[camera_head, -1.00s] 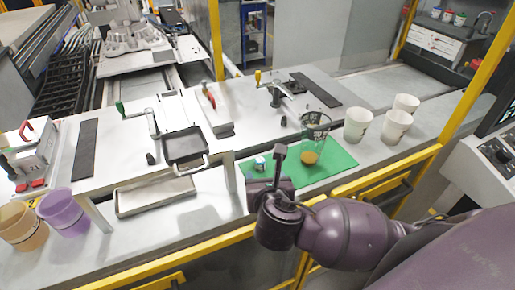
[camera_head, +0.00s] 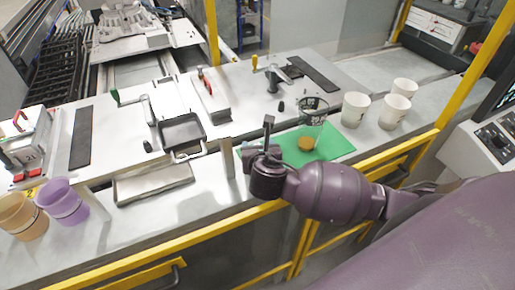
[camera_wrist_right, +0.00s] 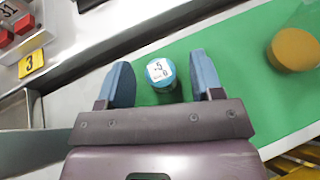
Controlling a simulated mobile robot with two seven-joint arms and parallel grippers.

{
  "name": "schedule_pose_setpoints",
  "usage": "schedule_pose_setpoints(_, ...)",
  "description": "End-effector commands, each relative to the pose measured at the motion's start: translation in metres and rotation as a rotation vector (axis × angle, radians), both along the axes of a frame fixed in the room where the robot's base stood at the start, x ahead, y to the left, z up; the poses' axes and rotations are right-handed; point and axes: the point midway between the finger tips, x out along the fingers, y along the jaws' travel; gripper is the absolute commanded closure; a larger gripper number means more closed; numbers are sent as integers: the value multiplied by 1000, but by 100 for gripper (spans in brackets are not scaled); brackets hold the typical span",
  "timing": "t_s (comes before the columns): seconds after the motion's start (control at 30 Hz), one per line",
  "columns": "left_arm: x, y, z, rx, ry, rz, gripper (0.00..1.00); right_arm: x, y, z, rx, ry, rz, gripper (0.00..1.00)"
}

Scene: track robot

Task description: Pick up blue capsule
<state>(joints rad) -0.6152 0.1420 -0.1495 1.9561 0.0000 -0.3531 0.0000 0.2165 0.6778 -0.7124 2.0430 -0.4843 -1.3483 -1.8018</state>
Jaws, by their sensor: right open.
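The blue capsule (camera_wrist_right: 160,74) has a white label on top and stands on the green mat (camera_wrist_right: 226,60) in the right wrist view. It lies between the two spread fingers of my right gripper (camera_wrist_right: 162,82), with a gap on each side. In the head view my right gripper (camera_head: 264,148) is over the left end of the green mat (camera_head: 335,146). The capsule is mostly hidden there by the gripper. My left gripper is not in view.
White cups (camera_head: 354,109) are farther right. An upright post (camera_head: 227,158) and a metal tray (camera_head: 154,184) are to the left. A yellow rail (camera_head: 190,240) runs along the front.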

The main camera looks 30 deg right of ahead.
Motion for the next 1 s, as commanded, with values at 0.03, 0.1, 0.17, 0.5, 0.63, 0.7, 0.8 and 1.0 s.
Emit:
schedule_pose_setpoints(0.03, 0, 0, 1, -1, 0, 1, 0, 5, -2, -1, 0, -1, 0, 40)
schedule_pose_setpoints(0.1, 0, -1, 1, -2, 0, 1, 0, 10, -4, -4, 0, -1, -1, 40)
schedule_pose_setpoints(0.17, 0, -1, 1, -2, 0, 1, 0, 12, -4, -4, 0, -1, 0, 40)
schedule_pose_setpoints(0.5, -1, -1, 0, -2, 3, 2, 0, 12, -5, -5, 1, -1, 1, 55)
schedule_pose_setpoints(0.63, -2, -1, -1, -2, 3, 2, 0, 12, -5, -5, 1, -1, 1, 75)
schedule_pose_setpoints(0.7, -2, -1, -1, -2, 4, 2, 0, 12, -5, -5, 1, -1, 1, 86)
schedule_pose_setpoints(0.8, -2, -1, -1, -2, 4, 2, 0, 12, -5, -5, 1, -1, 1, 93)
schedule_pose_setpoints(1.0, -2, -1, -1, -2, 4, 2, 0, 12, -5, -4, 0, -2, 1, 93)
